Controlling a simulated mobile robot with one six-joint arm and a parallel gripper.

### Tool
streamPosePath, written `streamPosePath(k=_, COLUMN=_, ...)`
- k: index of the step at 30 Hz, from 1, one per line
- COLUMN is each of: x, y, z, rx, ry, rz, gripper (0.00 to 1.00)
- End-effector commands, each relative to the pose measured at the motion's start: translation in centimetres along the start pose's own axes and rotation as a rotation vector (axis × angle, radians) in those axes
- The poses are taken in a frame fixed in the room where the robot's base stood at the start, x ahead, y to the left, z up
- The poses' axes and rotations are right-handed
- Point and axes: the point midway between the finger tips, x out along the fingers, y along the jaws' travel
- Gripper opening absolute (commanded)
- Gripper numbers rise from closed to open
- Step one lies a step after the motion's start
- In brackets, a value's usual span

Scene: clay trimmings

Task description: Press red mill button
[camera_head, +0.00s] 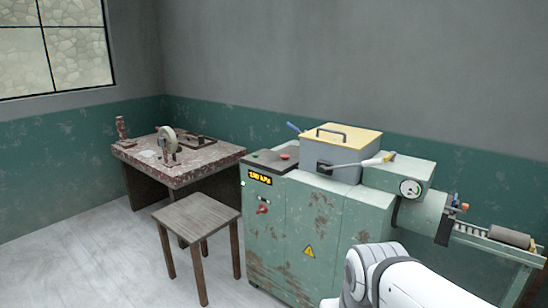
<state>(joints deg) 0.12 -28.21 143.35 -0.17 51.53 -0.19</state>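The mill is a worn pale-green machine (305,225) at the centre right. On the dark panel on its top left sits a small red button (285,156). A red lever or knob (263,208) is on its front, below a lit yellow display (260,177). White links of my arm show at the bottom right, in front of the mill's lower right part. My gripper is not in view.
A wooden stool (197,215) stands left of the mill. Behind it is a worn table (185,176) with a wheel-like device (167,143). A conveyor (500,250) with a clay roll (510,237) extends right. Floor at the lower left is clear.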

Motion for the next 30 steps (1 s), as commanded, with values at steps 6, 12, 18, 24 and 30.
streamPosePath(k=6, x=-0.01, y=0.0, z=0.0, rx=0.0, ry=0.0, rz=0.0, gripper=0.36)
streamPosePath(k=12, x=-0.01, y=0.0, z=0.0, rx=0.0, ry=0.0, rz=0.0, gripper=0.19)
streamPosePath(k=18, x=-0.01, y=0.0, z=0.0, rx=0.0, ry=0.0, rz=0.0, gripper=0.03)
streamPosePath(k=24, x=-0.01, y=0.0, z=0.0, rx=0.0, ry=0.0, rz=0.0, gripper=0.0)
streamPosePath(k=30, x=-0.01, y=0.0, z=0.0, rx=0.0, ry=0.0, rz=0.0, gripper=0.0)
